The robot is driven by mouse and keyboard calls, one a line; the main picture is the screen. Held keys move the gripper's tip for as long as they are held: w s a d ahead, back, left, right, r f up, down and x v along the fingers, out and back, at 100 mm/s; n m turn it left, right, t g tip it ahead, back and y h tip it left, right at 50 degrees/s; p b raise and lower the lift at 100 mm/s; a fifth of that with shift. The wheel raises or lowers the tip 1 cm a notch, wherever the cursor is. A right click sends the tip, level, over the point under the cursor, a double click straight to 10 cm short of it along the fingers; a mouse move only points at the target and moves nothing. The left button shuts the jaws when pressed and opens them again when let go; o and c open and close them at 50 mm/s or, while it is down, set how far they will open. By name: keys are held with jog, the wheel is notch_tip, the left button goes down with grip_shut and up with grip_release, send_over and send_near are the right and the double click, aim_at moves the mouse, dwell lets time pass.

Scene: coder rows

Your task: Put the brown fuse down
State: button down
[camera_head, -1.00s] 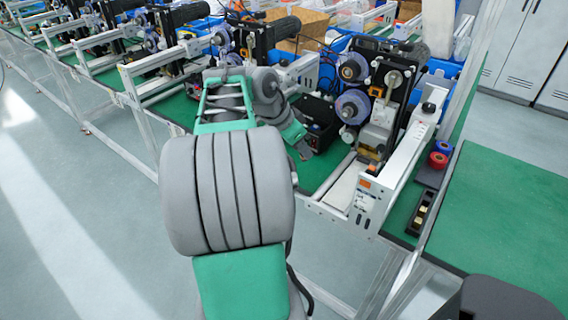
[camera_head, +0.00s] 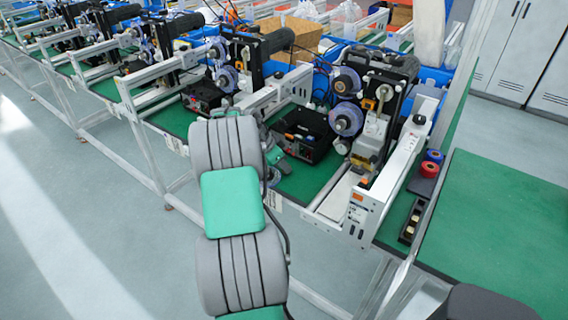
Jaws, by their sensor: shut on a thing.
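I cannot make out the brown fuse in the head view. My gripper is not in view. My own grey and green arm fills the middle of the picture and hides what lies behind it. A bit of my wrist links shows just right of the arm, near the black box (camera_head: 303,134) on the green bench. A narrow black tray (camera_head: 410,228) with small pale pieces in its slots lies on the bench's right part.
A blue roll (camera_head: 434,156) and a red roll (camera_head: 429,169) stand beside a white coder frame (camera_head: 385,188). A coder machine with purple rollers (camera_head: 347,118) stands behind. The green table top (camera_head: 505,225) at right is clear.

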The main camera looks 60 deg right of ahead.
jog(key=shift+f, duration=0.2)
jog(key=c, duration=1.4)
grip_release()
jog(key=shift+r, duration=0.1)
jog(key=shift+c, duration=0.2)
